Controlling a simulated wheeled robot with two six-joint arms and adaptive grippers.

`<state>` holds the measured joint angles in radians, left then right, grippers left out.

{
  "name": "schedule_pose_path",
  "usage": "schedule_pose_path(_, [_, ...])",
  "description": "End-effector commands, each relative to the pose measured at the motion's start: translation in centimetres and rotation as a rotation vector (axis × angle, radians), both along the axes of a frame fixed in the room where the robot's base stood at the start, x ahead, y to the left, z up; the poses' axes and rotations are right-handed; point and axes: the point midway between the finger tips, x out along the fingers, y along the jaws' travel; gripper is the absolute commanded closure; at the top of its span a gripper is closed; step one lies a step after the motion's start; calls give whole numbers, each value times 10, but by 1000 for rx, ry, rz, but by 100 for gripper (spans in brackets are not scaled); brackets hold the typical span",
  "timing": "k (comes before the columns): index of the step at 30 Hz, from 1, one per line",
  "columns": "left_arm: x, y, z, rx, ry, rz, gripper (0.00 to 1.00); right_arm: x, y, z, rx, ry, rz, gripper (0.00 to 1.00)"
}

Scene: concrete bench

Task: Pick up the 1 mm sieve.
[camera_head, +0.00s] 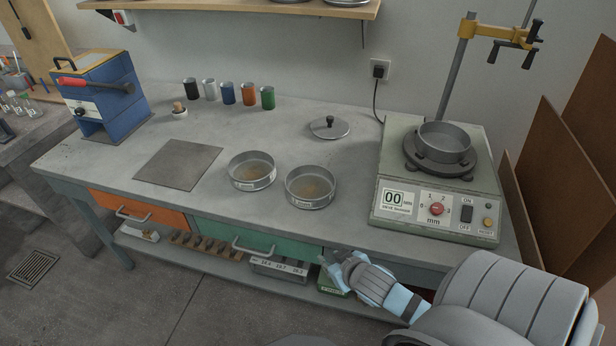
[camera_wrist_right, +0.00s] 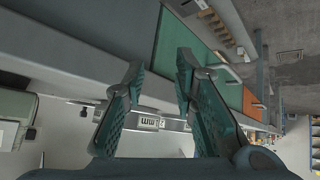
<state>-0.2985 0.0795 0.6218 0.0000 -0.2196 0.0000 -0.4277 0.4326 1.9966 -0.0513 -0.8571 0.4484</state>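Two round metal sieves stand side by side on the bench, a left one (camera_head: 252,170) and a right one (camera_head: 310,187), each with a small white label. A third sieve-like pan (camera_head: 444,142) sits on the shaker. The label numbers are too small to read, so I cannot tell which is the 1 mm sieve. My right gripper (camera_head: 333,262) is below and in front of the bench edge, apart from the sieves. The right wrist view shows its two fingers (camera_wrist_right: 160,85) spread and empty, with a white label (camera_wrist_right: 148,123) beyond them. My left gripper is not in view.
The shaker (camera_head: 432,210) stands on the right, with a clamp stand behind. A lid (camera_head: 329,127), a grey plate (camera_head: 178,162), several coloured cups (camera_head: 228,93) and a blue machine (camera_head: 103,95) are also on the bench. A green drawer (camera_head: 255,240) is below the edge.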

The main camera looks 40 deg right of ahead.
Motion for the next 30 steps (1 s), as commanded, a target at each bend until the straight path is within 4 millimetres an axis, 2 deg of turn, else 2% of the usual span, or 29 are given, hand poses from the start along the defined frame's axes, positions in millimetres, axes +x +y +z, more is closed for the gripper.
schedule_pose_path(1, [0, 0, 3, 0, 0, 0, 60, 9, 5, 32, 2, -53, 12, 74])
schedule_pose_path(3, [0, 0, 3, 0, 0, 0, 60, 36, -8, 63, 10, -175, 20, 74])
schedule_pose_path(6, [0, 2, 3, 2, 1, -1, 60, 68, -24, 93, 44, -321, 47, 74])
schedule_pose_path(9, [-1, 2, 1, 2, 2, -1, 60, 87, -30, 110, 74, -401, 70, 74])
schedule_pose_path(11, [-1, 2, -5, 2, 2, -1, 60, 98, -32, 110, 85, -420, 74, 74])
schedule_pose_path(18, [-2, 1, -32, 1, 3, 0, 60, 155, -36, 84, 90, -423, 74, 74])
schedule_pose_path(25, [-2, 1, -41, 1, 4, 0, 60, 180, -37, 73, 88, -419, 74, 74])
schedule_pose_path(30, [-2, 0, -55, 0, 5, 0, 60, 209, -35, 55, 88, -420, 74, 74])
